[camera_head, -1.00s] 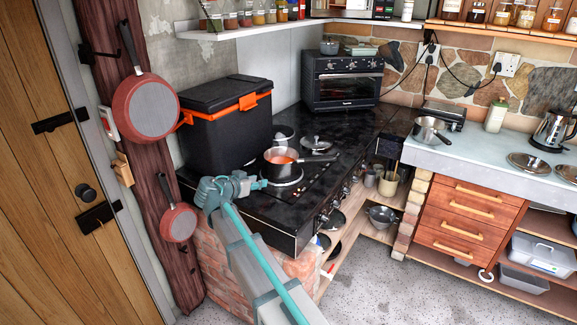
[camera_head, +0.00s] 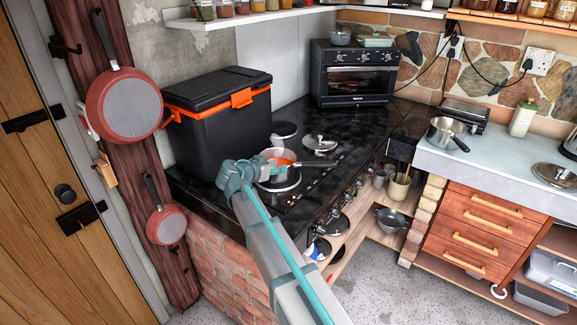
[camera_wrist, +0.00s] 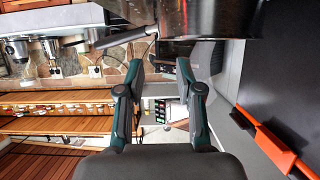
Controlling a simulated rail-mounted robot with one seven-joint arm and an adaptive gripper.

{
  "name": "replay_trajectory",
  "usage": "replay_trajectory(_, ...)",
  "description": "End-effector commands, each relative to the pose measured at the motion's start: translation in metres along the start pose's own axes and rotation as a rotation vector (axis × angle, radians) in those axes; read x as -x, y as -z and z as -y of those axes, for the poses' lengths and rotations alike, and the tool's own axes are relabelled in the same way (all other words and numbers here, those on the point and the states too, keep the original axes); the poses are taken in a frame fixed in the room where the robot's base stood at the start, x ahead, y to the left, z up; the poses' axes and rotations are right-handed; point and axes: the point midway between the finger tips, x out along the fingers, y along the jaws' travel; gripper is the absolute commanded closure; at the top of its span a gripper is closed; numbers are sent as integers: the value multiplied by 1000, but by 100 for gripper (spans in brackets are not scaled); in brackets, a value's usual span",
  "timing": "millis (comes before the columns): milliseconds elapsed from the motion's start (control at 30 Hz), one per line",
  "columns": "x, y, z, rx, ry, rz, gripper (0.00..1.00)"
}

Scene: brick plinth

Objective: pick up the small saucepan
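A small metal saucepan (camera_head: 277,165) with orange-red contents stands on the stove hob (camera_head: 331,164), its dark handle pointing right. Another metal saucepan (camera_head: 449,131) stands on the counter at right; I cannot tell which one the task names. My gripper (camera_head: 257,164) is at the left side of the stove saucepan, and its fingertips are hard to make out there. In the wrist view my gripper (camera_wrist: 159,68) has its two fingers apart with nothing between them. A large dark metal pan wall (camera_wrist: 205,18) shows close beyond the fingertips; whether they touch it is unclear.
A black cool box (camera_head: 220,118) with orange trim stands just behind-left of my gripper. A pan lid (camera_head: 320,141) lies on the hob behind the saucepan. A toaster oven (camera_head: 352,75) stands at the back. Red frying pans (camera_head: 125,103) hang at left.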

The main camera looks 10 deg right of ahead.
Motion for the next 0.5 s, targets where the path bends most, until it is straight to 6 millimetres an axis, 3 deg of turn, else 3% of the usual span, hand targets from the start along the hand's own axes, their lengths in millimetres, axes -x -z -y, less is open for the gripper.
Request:
replay_trajectory(233, -36, 2, 0, 2, -3, 1, 64)
replay_trajectory(500, -52, 2, 0, 0, -3, 0, 64)
